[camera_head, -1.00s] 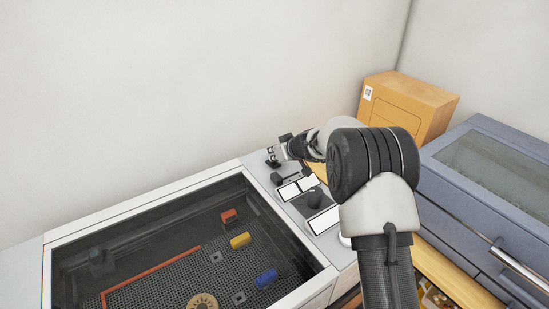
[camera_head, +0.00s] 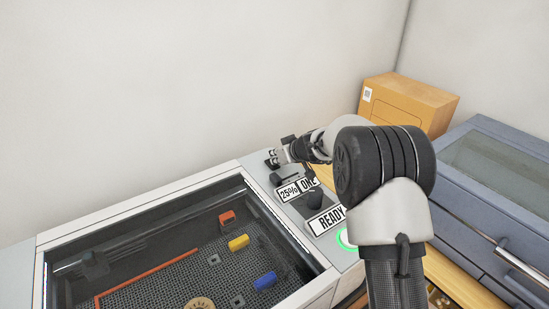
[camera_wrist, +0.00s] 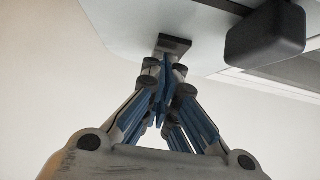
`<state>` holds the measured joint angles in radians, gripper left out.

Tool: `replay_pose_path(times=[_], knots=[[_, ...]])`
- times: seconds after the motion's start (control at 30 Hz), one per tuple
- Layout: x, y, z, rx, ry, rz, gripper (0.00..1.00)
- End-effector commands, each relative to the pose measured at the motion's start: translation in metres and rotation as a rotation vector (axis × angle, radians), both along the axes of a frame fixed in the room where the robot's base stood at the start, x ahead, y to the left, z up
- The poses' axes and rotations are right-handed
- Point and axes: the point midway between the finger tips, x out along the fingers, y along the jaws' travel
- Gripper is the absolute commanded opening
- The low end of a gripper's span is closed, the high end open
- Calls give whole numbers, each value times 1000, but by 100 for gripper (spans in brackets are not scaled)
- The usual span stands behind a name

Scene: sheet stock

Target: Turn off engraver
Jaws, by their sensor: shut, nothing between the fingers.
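The engraver (camera_head: 146,196) is a pale machine with a dark window over its bed. Its control panel (camera_head: 296,206) is on the right side. Its displays read 25%, ONE and READY (camera_head: 327,219), and a green ring (camera_head: 346,240) glows beside my arm. My gripper (camera_head: 272,158) is at the panel's back end, by a small dark part. In the wrist view my gripper (camera_wrist: 165,62) has its fingers together and empty, with the tips close to a small dark switch-like part (camera_wrist: 174,44) on the panel. I cannot tell whether they touch.
A dark block on the panel shows in the wrist view (camera_wrist: 265,35). Red, yellow and blue (camera_head: 265,281) pieces lie under the window. An orange box (camera_head: 405,105) stands behind my arm. A blue-grey cabinet (camera_head: 490,190) is at right. A wall is behind.

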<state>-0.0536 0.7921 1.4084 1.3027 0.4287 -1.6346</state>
Motion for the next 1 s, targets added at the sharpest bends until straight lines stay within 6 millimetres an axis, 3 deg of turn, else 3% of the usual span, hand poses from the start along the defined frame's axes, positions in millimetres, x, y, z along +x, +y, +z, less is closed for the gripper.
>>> replay_pose_path(times=[0.27,0.5,0.8,1.0], knots=[[-1,-1,2,-3,5,1,0],[-3,-1,48,-2,-2,1,0],[-49,-33,84,-1,-2,-2,0],[-65,-43,98,1,0,-1,0]])
